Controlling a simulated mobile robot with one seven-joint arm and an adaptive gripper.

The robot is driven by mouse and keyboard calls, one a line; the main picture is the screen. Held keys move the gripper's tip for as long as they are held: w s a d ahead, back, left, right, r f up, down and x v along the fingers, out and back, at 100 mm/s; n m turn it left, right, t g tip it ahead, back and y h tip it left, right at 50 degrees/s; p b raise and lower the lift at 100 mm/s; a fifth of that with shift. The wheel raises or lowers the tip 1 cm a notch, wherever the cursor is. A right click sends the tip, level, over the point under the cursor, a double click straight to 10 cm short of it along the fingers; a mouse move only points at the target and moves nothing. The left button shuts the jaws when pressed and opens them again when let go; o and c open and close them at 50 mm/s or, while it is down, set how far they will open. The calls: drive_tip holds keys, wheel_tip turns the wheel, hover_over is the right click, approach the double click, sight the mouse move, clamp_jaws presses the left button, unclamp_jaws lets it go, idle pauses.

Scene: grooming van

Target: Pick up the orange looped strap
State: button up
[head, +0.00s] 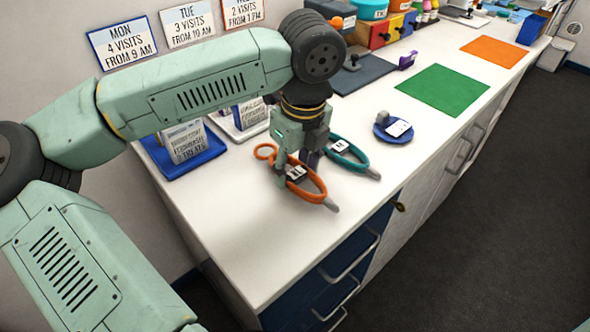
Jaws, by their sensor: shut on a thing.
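The orange looped strap (321,186) is near the front of the white counter, with a small ring at its left end, a white label and a grey tip at its right end. My gripper (297,172) points down over it, with its fingers at the labelled part, and is shut on it. The strap looks at or close to the counter top; I cannot tell whether it touches. Part of it is hidden by the fingers. A teal looped strap (361,160) with a similar label lies just to the right, behind the orange one.
A blue round dish (381,131) with a label stands right of the teal strap. Blue (207,157) and white stands with treat packs are at the left. Green (437,90) and orange (494,51) mats lie farther back. The counter's front left is clear.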

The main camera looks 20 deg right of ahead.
drive_tip(key=shift+r, duration=0.35)
wheel_tip(320, 180, up, 2)
drive_tip(key=shift+s+r+b, duration=0.1)
drive_tip(key=shift+b, duration=0.65)
drive_tip(key=s+d+r+b, duration=0.1)
drive_tip(key=s+b, duration=0.3)
drive_tip(key=s, duration=1.1)
drive_tip(key=shift+s+d+r, duration=0.15)
drive_tip(key=shift+s+r, duration=0.1)
drive_tip(key=shift+s, duration=0.15)
